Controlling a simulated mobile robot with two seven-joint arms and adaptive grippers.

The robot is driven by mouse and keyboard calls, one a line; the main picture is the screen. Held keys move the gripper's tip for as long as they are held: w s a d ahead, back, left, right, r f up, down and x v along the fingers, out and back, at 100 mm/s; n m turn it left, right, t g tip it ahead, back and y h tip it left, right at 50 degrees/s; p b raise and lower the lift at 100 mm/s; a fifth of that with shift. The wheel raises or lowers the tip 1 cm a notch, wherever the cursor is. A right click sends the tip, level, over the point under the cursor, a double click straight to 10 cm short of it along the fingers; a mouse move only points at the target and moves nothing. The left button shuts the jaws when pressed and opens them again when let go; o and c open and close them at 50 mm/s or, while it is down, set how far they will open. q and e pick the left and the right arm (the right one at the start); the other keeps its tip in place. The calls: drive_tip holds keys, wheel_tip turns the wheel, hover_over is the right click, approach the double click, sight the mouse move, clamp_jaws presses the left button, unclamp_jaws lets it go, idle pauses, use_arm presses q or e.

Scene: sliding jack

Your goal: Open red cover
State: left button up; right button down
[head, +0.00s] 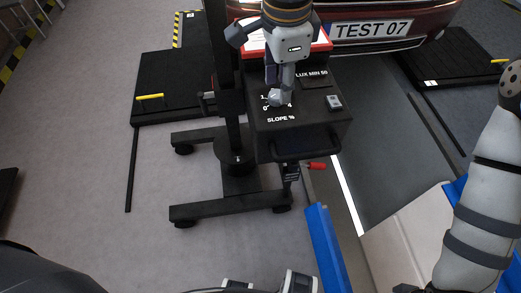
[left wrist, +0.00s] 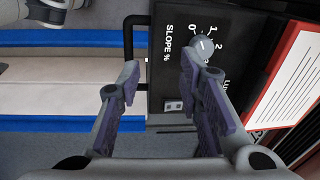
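The red cover (head: 322,43) shows in the head view as a red rim with a white panel at the back of a black box, partly hidden behind my left gripper. In the left wrist view the red cover (left wrist: 264,122) is at the right, with a white printed sheet. My left gripper (head: 274,98) points down over the box's top near its round knob. In the left wrist view its two fingers (left wrist: 160,68) stand apart with nothing gripped between them. The cover lies to the right of both fingers there.
The black box (head: 310,118) carries a grey knob (left wrist: 203,48), a small switch (head: 334,102) and slope markings. It stands on a wheeled black stand (head: 237,195). A red car (head: 430,20) is close behind. Blue-edged panels (head: 327,250) lie at front right. Grey floor at left is mostly clear.

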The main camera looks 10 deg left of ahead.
use_arm(q)
drive_tip(key=s+f+n, duration=0.1)
drive_tip(key=s+f, duration=0.1)
drive_tip(key=f, duration=0.3)
drive_tip(key=s+a+f+n+g+h, duration=0.1)
drive_tip(key=s+f, duration=0.2)
drive_tip(key=f, duration=0.2)
drive_tip(key=shift+s+a+f+g, duration=0.15)
drive_tip(key=shift+s+f+g, duration=0.1)
drive_tip(key=shift+s+g, duration=0.1)
use_arm(e)
drive_tip(key=shift+s+f, duration=0.15)
drive_tip(key=shift+s, duration=0.25)
